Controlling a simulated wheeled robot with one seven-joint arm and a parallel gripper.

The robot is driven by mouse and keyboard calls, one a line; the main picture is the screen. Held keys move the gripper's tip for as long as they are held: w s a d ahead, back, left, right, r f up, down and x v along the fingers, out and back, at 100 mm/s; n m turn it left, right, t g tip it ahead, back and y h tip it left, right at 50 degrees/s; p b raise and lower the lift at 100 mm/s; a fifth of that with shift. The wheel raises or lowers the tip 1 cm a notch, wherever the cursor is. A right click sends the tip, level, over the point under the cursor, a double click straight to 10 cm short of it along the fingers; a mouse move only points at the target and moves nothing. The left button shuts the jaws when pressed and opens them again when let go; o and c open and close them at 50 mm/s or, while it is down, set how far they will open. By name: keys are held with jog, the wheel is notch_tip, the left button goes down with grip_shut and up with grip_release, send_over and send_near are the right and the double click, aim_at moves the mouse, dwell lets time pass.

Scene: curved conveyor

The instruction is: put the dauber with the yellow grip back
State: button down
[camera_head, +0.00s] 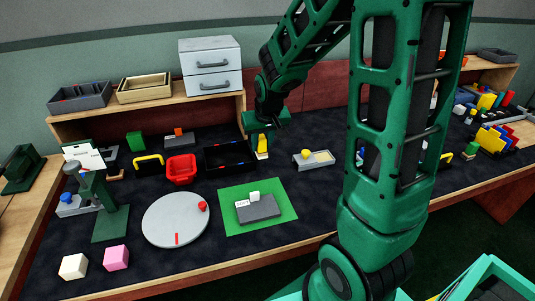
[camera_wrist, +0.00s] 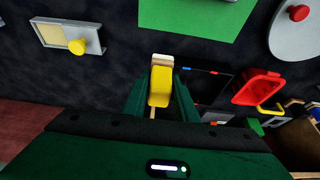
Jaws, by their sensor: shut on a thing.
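The dauber with the yellow grip (camera_head: 262,145) hangs upright below my gripper (camera_head: 264,130) at the back middle of the dark table. In the wrist view my gripper (camera_wrist: 160,94) is shut on its yellow grip (camera_wrist: 160,86), with a pale cream end beyond the fingers. A black divided tray (camera_head: 228,164) lies just left of it in the head view; the wrist view shows part of this tray (camera_wrist: 213,72) with small red and blue marks. Whether the dauber touches the table is unclear.
A grey tray with a yellow knob (camera_head: 299,163) stands to the right. A red bin (camera_head: 181,171), a green mat (camera_head: 283,208) with a grey block, and a round grey disc (camera_head: 172,225) lie nearer. A drawer unit (camera_head: 210,66) stands on the shelf behind.

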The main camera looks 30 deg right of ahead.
jog(key=w+d+f, duration=0.4)
jog(key=d, duration=0.1)
jog(key=w+d+f, duration=0.2)
jog(key=d, duration=0.1)
jog(key=shift+w+d+f, duration=0.15)
jog(key=shift+w+f, duration=0.05)
jog(key=shift+f, duration=2)
jog(key=shift+f, duration=0.1)
jog(key=c, duration=1.4)
grip_release()
jog(key=v, duration=1.1)
jog(key=s+a+r+m+g, duration=0.1)
jog(key=s+r, duration=0.1)
jog(key=s, duration=0.8)
jog(key=s+a+r+m+g+y, duration=0.1)
jog(key=s+r+g, duration=0.1)
jog(key=s, duration=0.9)
jog(key=s+a+r+m+g, duration=0.1)
jog(key=s+r, duration=0.3)
jog(key=s, duration=0.7)
jog(key=shift+s+a, duration=0.2)
jog(key=shift+a, duration=0.3)
